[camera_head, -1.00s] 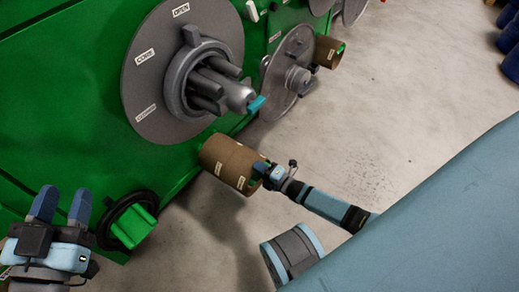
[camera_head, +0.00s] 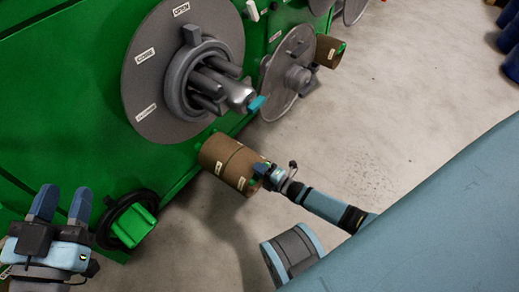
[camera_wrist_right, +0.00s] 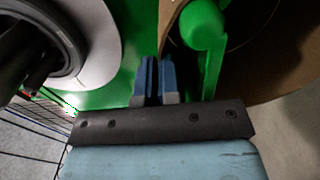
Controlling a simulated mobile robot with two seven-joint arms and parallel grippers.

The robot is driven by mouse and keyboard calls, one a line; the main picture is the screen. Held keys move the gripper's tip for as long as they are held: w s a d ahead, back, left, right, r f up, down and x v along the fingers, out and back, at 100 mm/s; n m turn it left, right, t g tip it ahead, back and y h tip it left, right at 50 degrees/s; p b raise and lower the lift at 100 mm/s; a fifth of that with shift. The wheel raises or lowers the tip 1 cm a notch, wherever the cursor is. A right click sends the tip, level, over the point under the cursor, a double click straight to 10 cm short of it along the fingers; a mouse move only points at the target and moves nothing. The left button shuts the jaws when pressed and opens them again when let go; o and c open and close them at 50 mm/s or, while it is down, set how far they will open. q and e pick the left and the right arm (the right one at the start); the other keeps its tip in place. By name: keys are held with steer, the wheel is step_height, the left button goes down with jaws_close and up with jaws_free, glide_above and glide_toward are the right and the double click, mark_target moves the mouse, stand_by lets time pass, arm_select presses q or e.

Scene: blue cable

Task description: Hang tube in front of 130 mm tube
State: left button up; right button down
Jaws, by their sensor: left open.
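Two brown cardboard tube sections sit end to end on the green machine's side in the head view, a rear tube (camera_head: 216,150) and a front tube (camera_head: 240,168), with a thin seam between them. My right gripper (camera_head: 262,175) is at the outer end of the front tube. In the right wrist view, its blue fingers (camera_wrist_right: 155,78) are close together by the tube's rim (camera_wrist_right: 262,75), left of a green end piece (camera_wrist_right: 203,28). Whether the rim is between the fingers is hidden. My left gripper (camera_head: 61,205) is open and empty at lower left, away from the tubes.
A large grey disc (camera_head: 150,65) with a spindle (camera_head: 215,85) stands above the tubes. A smaller disc (camera_head: 287,75) and another cardboard tube (camera_head: 328,50) are further back. A green handle (camera_head: 133,225) is near my left gripper. Concrete floor (camera_head: 400,90) is open at right.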

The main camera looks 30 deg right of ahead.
steer(key=c, duration=1.3)
jaws_free()
steer(key=o, duration=0.6)
steer(key=shift+a+f, duration=0.15)
steer(key=shift+f, duration=0.05)
